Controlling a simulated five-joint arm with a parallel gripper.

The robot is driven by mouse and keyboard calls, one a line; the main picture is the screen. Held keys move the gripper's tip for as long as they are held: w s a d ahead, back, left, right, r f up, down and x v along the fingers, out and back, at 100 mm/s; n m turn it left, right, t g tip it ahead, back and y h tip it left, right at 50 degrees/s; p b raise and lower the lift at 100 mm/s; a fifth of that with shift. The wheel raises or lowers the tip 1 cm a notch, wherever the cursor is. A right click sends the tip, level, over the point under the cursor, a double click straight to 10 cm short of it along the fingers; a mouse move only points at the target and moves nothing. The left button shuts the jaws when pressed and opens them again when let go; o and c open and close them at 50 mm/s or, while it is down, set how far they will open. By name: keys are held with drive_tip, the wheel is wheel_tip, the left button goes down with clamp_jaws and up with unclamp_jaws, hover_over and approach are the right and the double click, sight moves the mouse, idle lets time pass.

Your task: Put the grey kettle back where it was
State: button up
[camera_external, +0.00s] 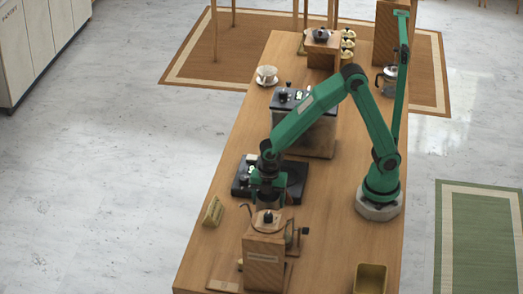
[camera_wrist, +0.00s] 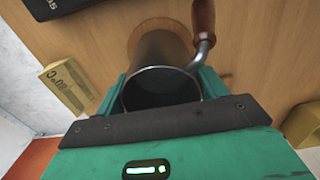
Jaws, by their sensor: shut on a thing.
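The grey kettle (camera_wrist: 158,60) shows in the wrist view as a dark metal cylinder with a round rim and a brown wooden side handle. My gripper (camera_external: 268,198) points down just in front of the black scale (camera_external: 240,187). In the wrist view its green fingers are shut around the kettle near the rim. The kettle looks roughly upright over bare wood. In the outside view its body is mostly hidden behind the labelled wooden box (camera_external: 263,262). I cannot tell whether its base touches the table.
A yellow sign (camera_external: 213,211) stands at the table's left edge and also shows in the wrist view (camera_wrist: 68,85). A dark machine (camera_external: 318,135) stands behind the scale. A yellow bin (camera_external: 370,279) is at the front right. The wooden tabletop (camera_external: 335,215) is clear toward my base.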

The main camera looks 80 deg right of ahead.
drive_tip(key=shift+f, duration=0.1)
drive_tip(key=o, duration=1.3)
wheel_tip(320, 180, up, 12)
drive_tip(key=shift+r, duration=0.15)
drive_tip(key=shift+s+d+r+m+t, duration=1)
drive_tip(key=shift+s+d+m, duration=1.35)
drive_tip(key=shift+m, duration=0.65)
drive_tip(key=shift+s+d+r+m+t, duration=0.95)
drive_tip(key=shift+s+d+m, duration=1.4)
drive_tip(key=shift+m, duration=0.65)
drive_tip(key=shift+s+d+r+m+t, duration=0.95)
drive_tip(key=shift+s+d+m, duration=1.4)
drive_tip(key=shift+m, duration=0.65)
